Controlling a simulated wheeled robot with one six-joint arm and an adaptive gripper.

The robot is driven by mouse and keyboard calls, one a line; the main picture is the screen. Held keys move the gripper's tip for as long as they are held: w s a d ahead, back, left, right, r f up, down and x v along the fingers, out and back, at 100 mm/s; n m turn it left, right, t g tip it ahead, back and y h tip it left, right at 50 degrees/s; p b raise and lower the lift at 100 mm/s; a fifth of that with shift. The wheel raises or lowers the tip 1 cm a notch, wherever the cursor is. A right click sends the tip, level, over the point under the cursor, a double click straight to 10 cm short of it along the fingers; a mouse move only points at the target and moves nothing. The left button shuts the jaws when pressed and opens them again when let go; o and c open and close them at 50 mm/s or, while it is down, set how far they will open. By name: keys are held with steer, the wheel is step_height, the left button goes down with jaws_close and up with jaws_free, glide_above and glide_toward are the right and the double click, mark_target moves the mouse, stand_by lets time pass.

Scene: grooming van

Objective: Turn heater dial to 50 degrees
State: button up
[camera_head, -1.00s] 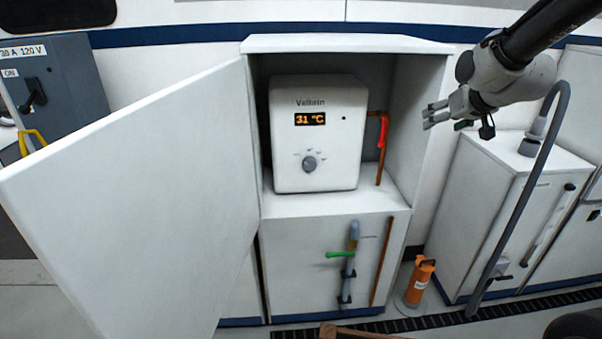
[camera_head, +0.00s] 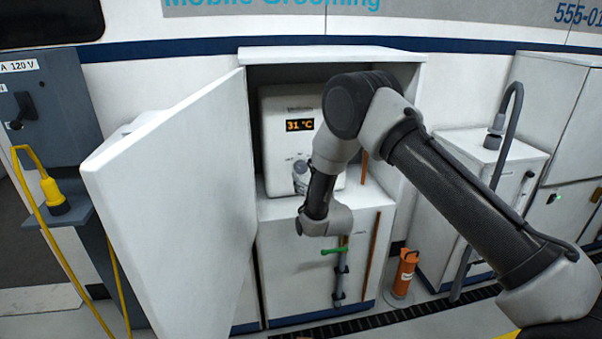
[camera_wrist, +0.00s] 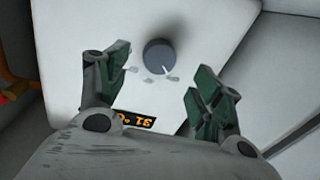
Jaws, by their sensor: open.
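The white heater (camera_head: 276,150) stands in the open cabinet. Its display (camera_head: 299,126) reads 31 °C. In the wrist view the heater front (camera_wrist: 205,30) appears upside down, with the display (camera_wrist: 133,120) near the bottom, partly covered by my wrist. The round grey dial (camera_wrist: 160,56) has a pale pointer mark and small labels around it. My gripper (camera_wrist: 160,82) is open, its two green-padded fingers on either side of the dial's lower area in the picture, apart from the dial.
The white cabinet door (camera_head: 180,190) stands open at left. A red valve handle and copper pipe (camera_wrist: 15,80) are beside the heater. Below are a green-handled valve (camera_head: 334,250) and an orange cylinder (camera_head: 404,270). A yellow cable (camera_head: 50,210) hangs at far left.

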mark_target(302, 169)
steer(key=x, duration=0.6)
steer(key=shift+d, duration=0.1)
steer(key=c, duration=1)
steer(key=shift+c, duration=0.2)
